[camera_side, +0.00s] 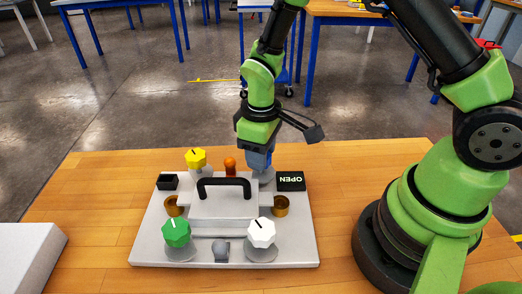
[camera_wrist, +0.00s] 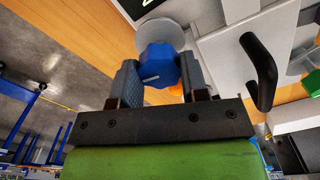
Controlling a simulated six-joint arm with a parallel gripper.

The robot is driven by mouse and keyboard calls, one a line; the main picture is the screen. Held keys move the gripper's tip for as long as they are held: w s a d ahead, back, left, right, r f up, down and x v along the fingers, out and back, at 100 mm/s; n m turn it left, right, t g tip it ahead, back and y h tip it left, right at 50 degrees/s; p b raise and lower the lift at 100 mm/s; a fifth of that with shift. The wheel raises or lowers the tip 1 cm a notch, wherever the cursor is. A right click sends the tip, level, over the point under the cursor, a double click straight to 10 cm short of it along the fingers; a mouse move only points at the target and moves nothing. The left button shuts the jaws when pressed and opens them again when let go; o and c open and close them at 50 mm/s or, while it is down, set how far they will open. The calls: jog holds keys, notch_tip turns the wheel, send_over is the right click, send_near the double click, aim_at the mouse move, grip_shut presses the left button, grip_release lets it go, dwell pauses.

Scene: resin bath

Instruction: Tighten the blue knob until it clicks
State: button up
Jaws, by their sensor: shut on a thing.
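The blue knob (camera_wrist: 157,66) is faceted with a pale mark and sits on a round grey base in the wrist view. My gripper (camera_wrist: 158,80) has one finger on each side of the knob and is shut on it. In the side view my gripper (camera_side: 258,158) points down at the far right corner of the grey panel (camera_side: 300,248). The knob there is mostly hidden by my fingers.
A yellow knob (camera_side: 196,158), a green knob (camera_side: 176,233) and a white knob (camera_side: 261,232) stand at the panel's other corners. A black handle (camera_side: 224,183) rises in the middle. An OPEN sign (camera_side: 290,181) is right of my gripper. Bare wooden table (camera_side: 345,170) lies beyond.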

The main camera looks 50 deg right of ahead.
jog(key=shift+m, duration=2.1)
jog(key=o, duration=0.9)
jog(key=shift+o, duration=0.2)
notch_tip(320, 180, up, 10)
